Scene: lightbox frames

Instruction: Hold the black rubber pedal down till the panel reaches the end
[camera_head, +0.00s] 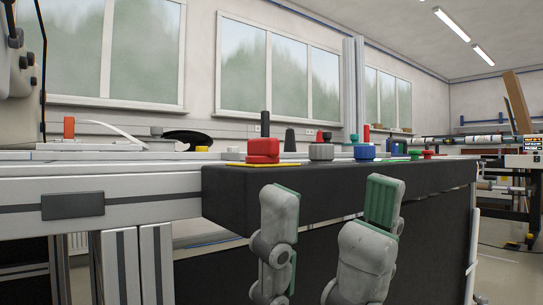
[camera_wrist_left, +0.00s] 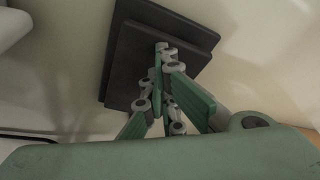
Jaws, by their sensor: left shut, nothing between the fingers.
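The black rubber pedal (camera_wrist_left: 128,62) shows in the left wrist view as a dark, two-layered rectangular plate on a pale floor. My left gripper (camera_wrist_left: 165,52) is shut and empty, with its fingertips over the pedal's middle in that view. Whether the tips touch or press it, I cannot tell. My left gripper does not show in the head view. My right gripper (camera_head: 332,190) is open and empty in the head view, its two green-padded fingers pointing up in front of the black bench edge. I cannot pick out the panel for certain.
A black-edged bench (camera_head: 340,190) runs across the head view, with a red block (camera_head: 263,148), a grey knob (camera_head: 321,152) and a blue knob (camera_head: 364,152) on it. A metal frame (camera_head: 130,195) stands at the left. Another table (camera_head: 520,160) stands at the far right.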

